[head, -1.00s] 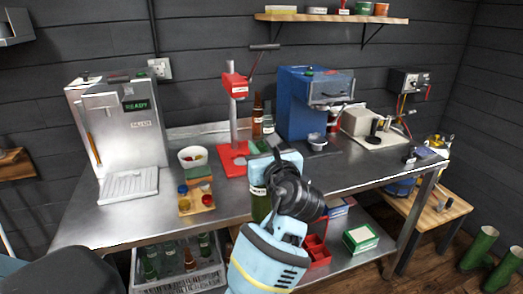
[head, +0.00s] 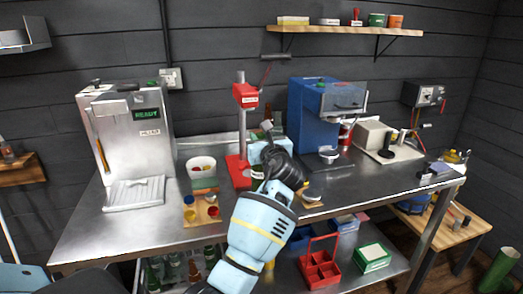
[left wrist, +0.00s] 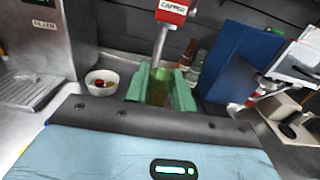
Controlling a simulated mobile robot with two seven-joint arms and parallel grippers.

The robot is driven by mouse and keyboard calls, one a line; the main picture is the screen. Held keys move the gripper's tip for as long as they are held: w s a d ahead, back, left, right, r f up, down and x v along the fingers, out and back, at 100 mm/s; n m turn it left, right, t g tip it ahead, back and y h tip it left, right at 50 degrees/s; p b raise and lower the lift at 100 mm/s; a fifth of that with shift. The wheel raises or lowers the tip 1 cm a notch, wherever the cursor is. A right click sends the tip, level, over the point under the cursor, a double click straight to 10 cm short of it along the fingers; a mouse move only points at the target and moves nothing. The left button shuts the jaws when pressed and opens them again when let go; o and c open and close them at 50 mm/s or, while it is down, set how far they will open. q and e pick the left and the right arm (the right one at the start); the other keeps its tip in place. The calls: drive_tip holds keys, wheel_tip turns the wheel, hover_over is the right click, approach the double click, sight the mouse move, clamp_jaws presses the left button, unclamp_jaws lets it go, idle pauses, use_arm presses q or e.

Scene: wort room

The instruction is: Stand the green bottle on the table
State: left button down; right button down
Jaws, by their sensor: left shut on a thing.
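The green bottle (head: 257,171) is mostly hidden behind my left arm in the head view; a strip of its side with a pale label shows. My left gripper (head: 268,133) is shut on it, over the steel table (head: 120,226), just in front of the red capper. In the left wrist view the bottle (left wrist: 157,93) sits between the green fingers of my left gripper (left wrist: 162,88). The bottle looks about upright. Its base is hidden, so I cannot tell whether it touches the table. My right gripper is not in view.
The red capper (head: 242,97) stands close behind the bottle. A white bowl of caps (head: 201,166) and a small wooden board (head: 202,213) are to the left, a blue machine (head: 305,120) to the right. More bottles stand in a crate below.

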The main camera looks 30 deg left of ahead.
use_arm(q)
drive_tip(key=shift+f+b, duration=0.3)
drive_tip(key=shift+f, duration=1.35)
drive_tip(key=c, duration=1.2)
unclamp_jaws()
drive_tip(key=shift+s+f, duration=0.1)
drive_tip(key=shift+f, duration=0.05)
drive_tip(key=shift+d, duration=0.15)
drive_tip(key=v, duration=1.1)
drive_tip(key=shift+s+d+p, duration=0.3)
drive_tip(key=shift+p, duration=0.05)
